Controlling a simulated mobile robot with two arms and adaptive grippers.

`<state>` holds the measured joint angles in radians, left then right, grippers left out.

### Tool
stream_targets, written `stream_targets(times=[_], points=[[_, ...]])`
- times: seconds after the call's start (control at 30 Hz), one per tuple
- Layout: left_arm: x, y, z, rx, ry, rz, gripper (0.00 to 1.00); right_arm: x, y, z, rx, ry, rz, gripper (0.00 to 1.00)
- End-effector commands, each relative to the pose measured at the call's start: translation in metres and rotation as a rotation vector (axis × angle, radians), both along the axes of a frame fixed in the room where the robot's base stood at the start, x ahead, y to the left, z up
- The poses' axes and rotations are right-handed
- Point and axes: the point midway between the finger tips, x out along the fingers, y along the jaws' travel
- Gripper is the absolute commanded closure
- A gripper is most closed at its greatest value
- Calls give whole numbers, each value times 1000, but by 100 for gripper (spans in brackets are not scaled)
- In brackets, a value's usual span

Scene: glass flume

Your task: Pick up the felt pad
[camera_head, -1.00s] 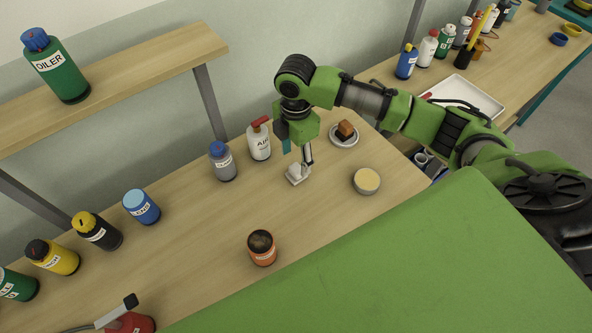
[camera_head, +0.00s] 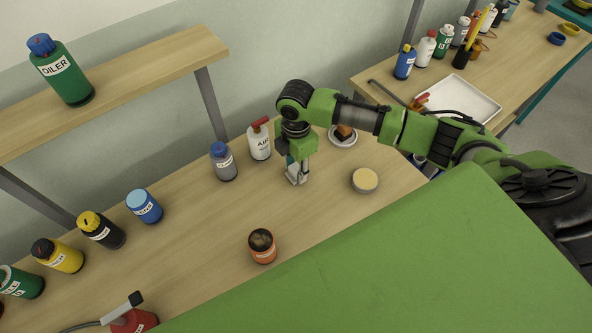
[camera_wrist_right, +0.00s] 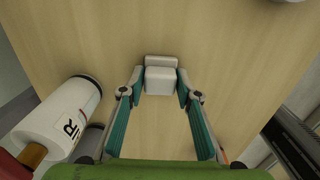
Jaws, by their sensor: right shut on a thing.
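A small whitish block, which I take to be the felt pad (camera_wrist_right: 160,80), is between the fingertips of my right gripper (camera_wrist_right: 160,92) in the right wrist view. It seems to have two parts, a squarish block and a wider flat piece behind it. In the head view the pad (camera_head: 294,181) is low at the workbench top, partly hidden by my right gripper (camera_head: 297,172). The fingers are shut on its sides. I cannot tell whether it still touches the bench. My left gripper is not in view.
A white AIR bottle (camera_head: 260,143) and a grey blue-capped bottle (camera_head: 223,163) stand close to the left. A round yellow-topped tin (camera_head: 365,180) and a saucer (camera_head: 350,141) with a brown block (camera_head: 342,133) are to the right. An orange can (camera_head: 262,247) stands in front.

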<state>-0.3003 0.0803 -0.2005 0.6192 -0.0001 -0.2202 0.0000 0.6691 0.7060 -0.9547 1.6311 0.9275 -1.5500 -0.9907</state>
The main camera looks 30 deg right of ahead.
Motion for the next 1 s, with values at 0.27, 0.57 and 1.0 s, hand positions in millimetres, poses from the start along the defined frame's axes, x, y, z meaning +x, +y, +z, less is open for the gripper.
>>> stream_targets(times=[0.27, 0.57, 1.0], points=[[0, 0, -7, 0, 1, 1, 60, 1, 0, 10, -1, -3, 0, 87], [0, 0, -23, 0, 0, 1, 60, -17, 26, 66, 4, -7, 7, 87], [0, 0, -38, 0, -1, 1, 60, -75, 98, 123, 1, -3, 4, 87]])
